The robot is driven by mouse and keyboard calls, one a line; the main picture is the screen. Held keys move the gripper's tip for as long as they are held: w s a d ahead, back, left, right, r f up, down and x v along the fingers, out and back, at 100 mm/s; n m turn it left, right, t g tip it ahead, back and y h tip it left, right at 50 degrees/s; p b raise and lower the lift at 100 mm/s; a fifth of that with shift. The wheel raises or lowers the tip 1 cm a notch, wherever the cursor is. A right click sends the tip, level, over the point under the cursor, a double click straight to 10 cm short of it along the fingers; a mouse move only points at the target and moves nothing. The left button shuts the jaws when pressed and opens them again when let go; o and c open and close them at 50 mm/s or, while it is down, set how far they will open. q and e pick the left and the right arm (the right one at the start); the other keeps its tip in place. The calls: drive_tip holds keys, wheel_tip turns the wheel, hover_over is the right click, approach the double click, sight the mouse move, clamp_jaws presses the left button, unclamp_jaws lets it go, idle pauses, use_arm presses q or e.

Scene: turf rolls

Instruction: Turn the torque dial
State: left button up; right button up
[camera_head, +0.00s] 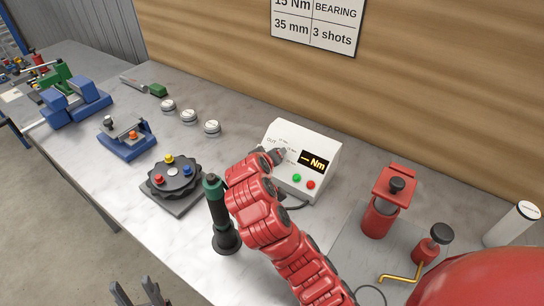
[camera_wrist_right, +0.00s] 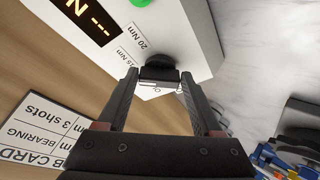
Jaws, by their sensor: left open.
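The white torque box (camera_head: 322,157) stands on the bench against the wooden wall. Its display (camera_head: 313,161) reads dashes and "Nm". The black torque dial (camera_wrist_right: 159,70) shows in the right wrist view, with labels such as 15 Nm and 20 Nm beside it. My right gripper (camera_wrist_right: 159,78) has one finger on each side of the dial, with what look like narrow gaps. In the head view my red right arm hides most of the dial and right gripper. My left gripper (camera_head: 138,294) is open and empty at the bottom edge, away from the box.
A black-and-green upright tool (camera_head: 217,214) stands left of my right arm. A dark round fixture (camera_head: 174,178) with coloured knobs, a blue fixture (camera_head: 129,138) and several silver discs (camera_head: 189,115) lie further left. A red press (camera_head: 384,203) stands right. A job card (camera_head: 316,22) hangs above.

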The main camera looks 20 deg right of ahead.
drive_tip(key=o, duration=0.4)
drive_tip(key=shift+c, duration=0.2)
drive_tip(key=shift+a+r+p, duration=0.15)
drive_tip(key=shift+r+p, duration=0.05)
drive_tip(key=shift+p, duration=0.15)
drive_tip(key=p+v, duration=0.8)
drive_tip(key=v, duration=0.3)
drive_tip(key=shift+s, duration=0.35)
drive_tip(key=shift+a, duration=0.1)
